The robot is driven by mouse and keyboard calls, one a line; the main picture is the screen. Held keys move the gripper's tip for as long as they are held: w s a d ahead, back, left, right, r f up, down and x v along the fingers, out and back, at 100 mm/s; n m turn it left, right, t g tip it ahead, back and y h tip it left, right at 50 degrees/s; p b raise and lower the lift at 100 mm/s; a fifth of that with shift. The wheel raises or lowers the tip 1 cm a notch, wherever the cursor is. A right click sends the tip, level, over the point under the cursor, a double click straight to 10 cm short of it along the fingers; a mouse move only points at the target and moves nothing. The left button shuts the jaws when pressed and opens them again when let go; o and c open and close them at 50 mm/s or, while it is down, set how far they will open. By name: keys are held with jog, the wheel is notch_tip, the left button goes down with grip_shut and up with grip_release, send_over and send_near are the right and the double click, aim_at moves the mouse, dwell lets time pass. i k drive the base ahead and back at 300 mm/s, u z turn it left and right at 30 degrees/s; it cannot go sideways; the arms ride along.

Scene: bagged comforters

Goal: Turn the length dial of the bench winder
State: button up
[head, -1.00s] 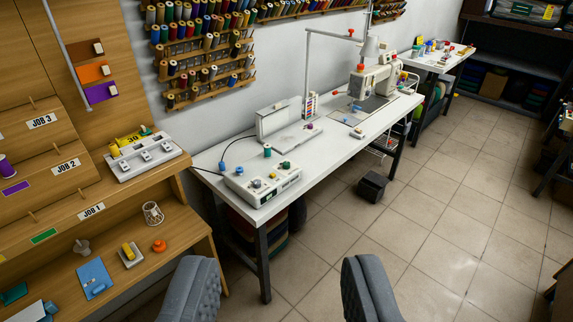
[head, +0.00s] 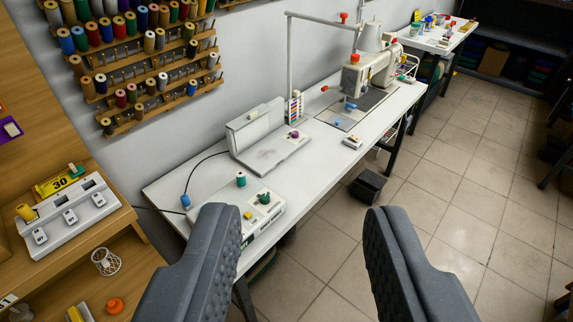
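The bench winder (head: 272,211), a low white box with knobs on top, stands on the near end of the white table in the head view. A green knob (head: 264,197) and a small yellow button (head: 247,215) show on its top. A green spool (head: 241,180) stands at its back edge. My gripper (head: 300,213) is open and empty, its two grey padded fingers wide apart. The left finger covers the winder's left and front part in the view, so the grey dial there is hidden. I cannot tell which knob is the length dial.
A white hinged case (head: 265,146) lies open behind the winder, and a sewing machine (head: 370,75) stands farther along the table (head: 325,170). A wooden bench (head: 95,255) with a white switch box (head: 73,216) is at left.

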aim_at(265, 199)
jog(key=z, duration=0.3)
jog(key=i, duration=1.35)
jog(key=z, duration=0.25)
